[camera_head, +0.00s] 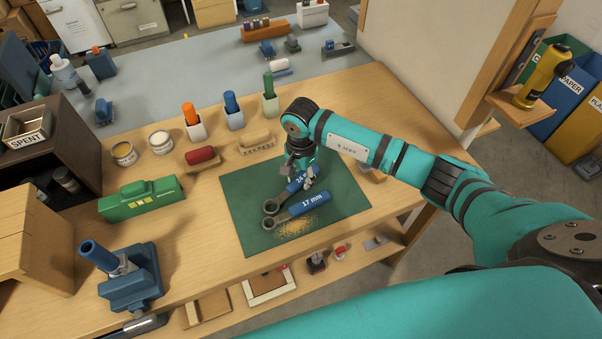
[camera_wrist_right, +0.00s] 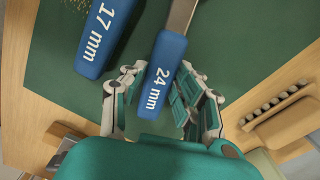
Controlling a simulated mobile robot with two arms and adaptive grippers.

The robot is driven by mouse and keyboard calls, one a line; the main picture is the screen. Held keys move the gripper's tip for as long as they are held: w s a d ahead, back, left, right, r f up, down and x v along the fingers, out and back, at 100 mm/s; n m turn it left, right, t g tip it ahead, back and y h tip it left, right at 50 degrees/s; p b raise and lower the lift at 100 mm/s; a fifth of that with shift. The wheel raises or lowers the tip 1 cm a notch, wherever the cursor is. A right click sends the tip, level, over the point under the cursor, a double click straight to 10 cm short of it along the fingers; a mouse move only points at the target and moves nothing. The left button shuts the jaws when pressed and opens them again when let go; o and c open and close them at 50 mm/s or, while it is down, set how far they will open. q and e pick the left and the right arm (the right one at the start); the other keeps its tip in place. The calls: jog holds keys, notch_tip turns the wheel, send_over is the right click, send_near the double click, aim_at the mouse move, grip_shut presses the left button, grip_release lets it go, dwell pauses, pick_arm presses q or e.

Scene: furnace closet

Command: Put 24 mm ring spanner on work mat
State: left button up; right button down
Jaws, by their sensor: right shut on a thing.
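The 24 mm ring spanner (camera_head: 271,204) has a blue handle and a dark ring end. It is over the green work mat (camera_head: 348,200), next to the 17 mm spanner (camera_head: 310,203), which lies on the mat. My right gripper (camera_head: 305,182) is shut on the 24 mm spanner's handle; the handle also shows between the fingers in the right wrist view (camera_wrist_right: 160,82). I cannot tell whether the 24 mm spanner touches the mat. My arm hides part of its handle in the head view. My left gripper is not in view.
Yellowish crumbs (camera_head: 296,227) lie on the mat's front part. A green box-like tool (camera_head: 142,198), a red-topped brush (camera_head: 202,157) and a blue vise-like device (camera_head: 130,280) stand to the left. Colored-handled holders (camera_head: 235,117) stand behind. The mat's right side is clear.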

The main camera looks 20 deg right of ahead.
aim_at(301, 178)
jog(key=shift+f, duration=0.2)
jog(key=c, duration=1)
grip_release()
jog(key=shift+r, duration=0.15)
jog(key=shift+w+r, duration=0.1)
jog(key=shift+r, duration=0.1)
notch_tip(301, 178, up, 12)
jog(key=b, duration=0.4)
jog(key=shift+f, duration=0.15)
